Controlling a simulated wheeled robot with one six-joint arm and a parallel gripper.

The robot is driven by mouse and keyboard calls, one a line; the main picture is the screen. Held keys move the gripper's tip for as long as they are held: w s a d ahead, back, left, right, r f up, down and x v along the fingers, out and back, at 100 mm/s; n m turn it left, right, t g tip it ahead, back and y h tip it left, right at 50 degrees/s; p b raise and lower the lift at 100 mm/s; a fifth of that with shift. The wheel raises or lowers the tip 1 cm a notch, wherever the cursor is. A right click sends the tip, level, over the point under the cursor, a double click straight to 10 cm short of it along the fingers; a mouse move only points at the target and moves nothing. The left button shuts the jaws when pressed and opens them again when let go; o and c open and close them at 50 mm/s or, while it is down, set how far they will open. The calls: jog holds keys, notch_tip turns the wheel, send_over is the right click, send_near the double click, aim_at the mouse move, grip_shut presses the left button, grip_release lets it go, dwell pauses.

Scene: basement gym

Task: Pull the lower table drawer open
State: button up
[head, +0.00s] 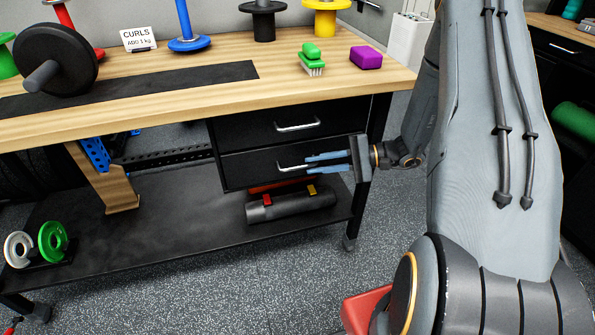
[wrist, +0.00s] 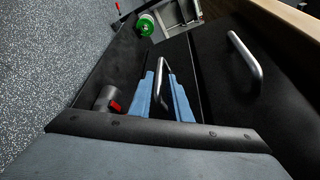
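The lower drawer (head: 240,171) is a black front under the tabletop, and it looks shut, in line with the upper drawer (head: 240,132). Its silver bar handle (head: 283,168) also shows in the wrist view (wrist: 162,66). My gripper (head: 308,164) reaches in from the right at the lower drawer's handle. In the wrist view its two blue fingers (wrist: 160,78) stand apart, one on each side of the handle bar, with a gap between them. I cannot tell whether either finger touches the bar. Part of the handle is hidden by the fingers in the head view.
The upper drawer's handle (head: 297,126) is just above my gripper. A dark roll with straps (head: 290,204) lies on the lower shelf (head: 150,240) below the drawers. A table leg (head: 371,140) stands beside my gripper. The tabletop (head: 230,50) holds weights and brushes.

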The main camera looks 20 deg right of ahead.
aim_at(303, 166)
jog(key=shift+x, duration=3)
grip_shut()
jog(key=shift+d, duration=0.1)
